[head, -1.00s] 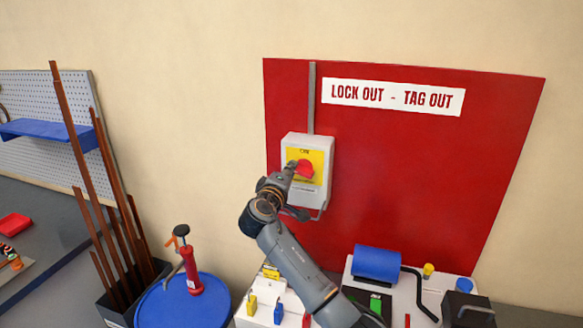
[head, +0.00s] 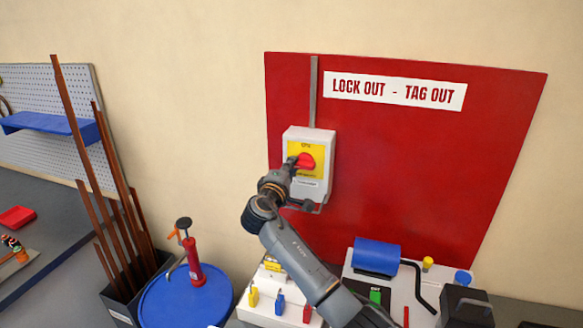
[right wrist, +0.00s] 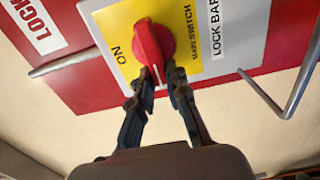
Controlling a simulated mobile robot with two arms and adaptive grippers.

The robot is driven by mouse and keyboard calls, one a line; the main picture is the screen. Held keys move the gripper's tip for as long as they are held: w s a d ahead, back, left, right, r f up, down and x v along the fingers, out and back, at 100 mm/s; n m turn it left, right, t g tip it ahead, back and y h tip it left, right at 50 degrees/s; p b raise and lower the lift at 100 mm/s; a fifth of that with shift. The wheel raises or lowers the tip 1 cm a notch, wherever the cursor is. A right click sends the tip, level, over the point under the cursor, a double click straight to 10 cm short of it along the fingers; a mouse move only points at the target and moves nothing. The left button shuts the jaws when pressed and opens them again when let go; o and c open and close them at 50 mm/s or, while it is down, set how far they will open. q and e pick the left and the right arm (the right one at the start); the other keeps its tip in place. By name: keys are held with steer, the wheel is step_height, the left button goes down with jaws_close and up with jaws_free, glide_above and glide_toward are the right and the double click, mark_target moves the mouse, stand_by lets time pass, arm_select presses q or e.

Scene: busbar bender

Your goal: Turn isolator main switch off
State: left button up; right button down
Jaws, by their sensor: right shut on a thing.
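The isolator main switch (head: 325,140) is a light grey box with a yellow plate on the red board. Its red knob (head: 306,161) lies about level across the plate, under the "ON" mark. My right gripper (head: 293,164) reaches up from below to the knob's left end. In the right wrist view the gripper (right wrist: 161,75) is shut on the near end of the red knob (right wrist: 150,45), a finger on each side. A white line shows on that end. "ON" is left of the knob and "MAIN SWITCH" right. My left gripper is in neither view.
A bent metal lock bar (right wrist: 285,100) sticks out beside the switch. Below stand a white lockout block (head: 262,308) with coloured padlocks and a machine with a blue roller (head: 377,257). A red pump (head: 194,262) stands on a blue drum lid (head: 165,305).

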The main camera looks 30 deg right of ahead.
steer(key=c, duration=1.3)
jaws_free()
steer(key=v, duration=1.2)
steer(key=shift+f, duration=0.15)
